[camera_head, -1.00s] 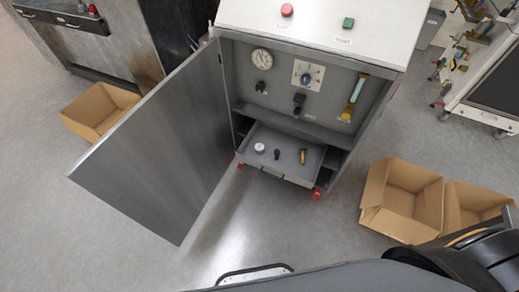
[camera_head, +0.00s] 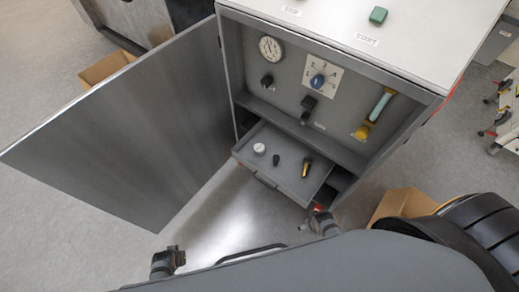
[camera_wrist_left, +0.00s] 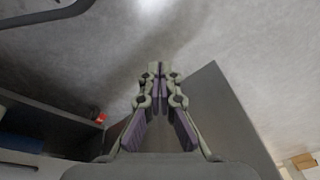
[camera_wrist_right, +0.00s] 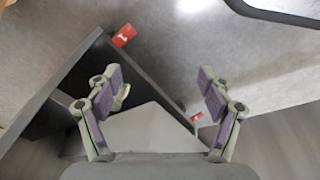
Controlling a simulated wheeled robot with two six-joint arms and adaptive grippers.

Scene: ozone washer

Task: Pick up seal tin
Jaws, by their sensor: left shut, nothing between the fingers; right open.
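A small round white tin (camera_head: 259,148), which looks like the seal tin, stands at the left of the pulled-out drawer (camera_head: 262,181) of the grey cabinet. A small black part (camera_head: 276,160) and a yellow-and-black part (camera_head: 306,168) are to its right. My left gripper (camera_head: 168,260) is low in the head view, in front of the cabinet and apart from the tin; in its wrist view (camera_wrist_left: 158,75) it is shut and empty. My right gripper (camera_head: 320,222) is near the drawer's front right; in its wrist view (camera_wrist_right: 160,85) it is open and empty.
The open cabinet door (camera_head: 130,130) stands out to the left. Above the drawer is a panel with a gauge (camera_head: 270,48), a dial (camera_head: 318,82) and a yellow-and-teal tube (camera_head: 376,112). Cardboard boxes stand at the left (camera_head: 105,68) and right (camera_head: 405,203). Floor before the drawer is clear.

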